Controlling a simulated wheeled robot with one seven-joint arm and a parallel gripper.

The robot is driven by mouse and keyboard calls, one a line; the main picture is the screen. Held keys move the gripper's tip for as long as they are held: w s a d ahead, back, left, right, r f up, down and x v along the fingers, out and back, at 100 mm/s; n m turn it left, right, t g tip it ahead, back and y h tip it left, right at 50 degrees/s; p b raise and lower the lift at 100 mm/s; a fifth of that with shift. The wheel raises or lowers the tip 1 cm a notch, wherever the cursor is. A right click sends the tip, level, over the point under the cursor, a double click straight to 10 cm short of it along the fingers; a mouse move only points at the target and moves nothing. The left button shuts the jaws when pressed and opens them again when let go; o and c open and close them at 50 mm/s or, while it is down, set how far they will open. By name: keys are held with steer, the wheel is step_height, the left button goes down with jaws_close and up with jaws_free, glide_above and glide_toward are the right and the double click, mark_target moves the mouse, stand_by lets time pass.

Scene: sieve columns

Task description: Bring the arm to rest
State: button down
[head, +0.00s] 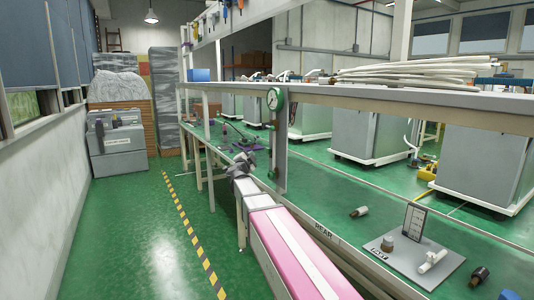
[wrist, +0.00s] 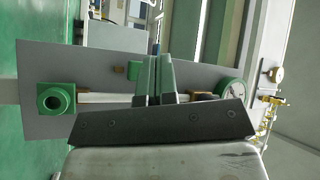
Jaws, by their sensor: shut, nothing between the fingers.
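My gripper (wrist: 157,62) shows in the wrist view with its two fingers together and nothing between them. In the head view my pink and white arm reaches forward from the bottom, and its dark wrist end (head: 242,166) is just left of an upright grey post panel. That panel carries a round gauge (head: 273,100) and a green fitting (head: 271,173). In the wrist view a grey panel (wrist: 40,65) lies beyond the fingers, with a green fitting (wrist: 56,99) at left and the gauge (wrist: 233,90) at right. I cannot tell the gap between fingers and panel.
A long shelf (head: 400,97) runs above the bench, with white tubes (head: 415,72) on it. A grey plate (head: 405,262) with small fittings lies at lower right. A grey machine (head: 116,140) stands far left. The green aisle floor (head: 140,225) at left is clear.

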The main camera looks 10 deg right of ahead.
steer(key=s+a+f+n+g+y, duration=0.2)
steer(key=s+f+n+y, duration=0.25)
steer(key=f, duration=0.35)
steer(key=s+a+f+n+g+y, duration=0.2)
steer(key=s+f+n+g+y, duration=0.25)
steer(key=f, duration=0.45)
steer(key=s+a+f+n+g+y, duration=0.1)
steer(key=s+a+f+n+y, duration=0.1)
steer(key=s+f+n+y, duration=0.45)
steer(key=s+d+f+n+g+h, duration=0.1)
steer(key=s+d+f+g+h, duration=0.2)
steer(key=s+f, duration=0.4)
steer(key=s+d+f+g+h, duration=0.3)
steer(key=s+d+f+g, duration=0.2)
steer(key=s, duration=0.9)
step_height(320, 180, down, 3)
steer(key=g, duration=0.2)
steer(key=shift+n+g, duration=0.35)
